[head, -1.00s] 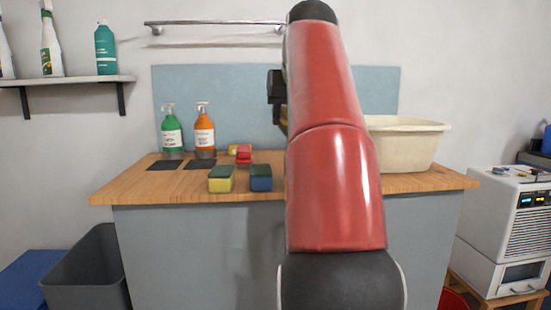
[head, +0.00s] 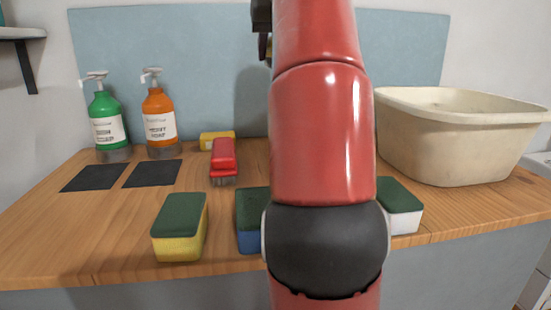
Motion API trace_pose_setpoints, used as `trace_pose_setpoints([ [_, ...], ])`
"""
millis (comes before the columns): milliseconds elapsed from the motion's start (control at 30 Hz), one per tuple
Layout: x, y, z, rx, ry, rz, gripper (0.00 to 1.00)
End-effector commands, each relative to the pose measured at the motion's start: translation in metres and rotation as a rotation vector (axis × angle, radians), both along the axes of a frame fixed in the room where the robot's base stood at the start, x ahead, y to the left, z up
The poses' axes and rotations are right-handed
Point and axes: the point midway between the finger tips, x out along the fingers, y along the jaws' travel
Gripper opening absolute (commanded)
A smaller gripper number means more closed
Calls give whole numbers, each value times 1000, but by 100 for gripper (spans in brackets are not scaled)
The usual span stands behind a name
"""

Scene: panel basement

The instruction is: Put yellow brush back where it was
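A low yellow object (head: 218,138) lies at the back of the wooden counter, against the blue backboard and partly behind a red brush (head: 223,160). I cannot tell for certain whether it is the yellow brush. My gripper (head: 264,45) is at the top of the head view, high above the counter and mostly hidden by my red arm. A small yellowish sliver shows beside its dark finger, but I cannot tell what it is or whether the gripper holds anything.
Green (head: 107,120) and orange (head: 158,115) soap bottles stand at the back left, behind two dark mats (head: 153,173). Yellow-green (head: 180,228), blue-green (head: 251,222) and white-green (head: 402,207) sponges line the front. A cream basin (head: 450,140) stands at the right. The left front counter is clear.

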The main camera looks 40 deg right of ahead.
Motion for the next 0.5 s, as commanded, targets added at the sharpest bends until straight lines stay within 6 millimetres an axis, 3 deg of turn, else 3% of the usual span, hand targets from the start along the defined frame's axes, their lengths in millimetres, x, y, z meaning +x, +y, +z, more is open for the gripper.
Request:
trace_pose_setpoints([
  [233,-2,0,-13,8,-4,-1,12],
  [500,-2,1,-54,4,1,0,12],
])
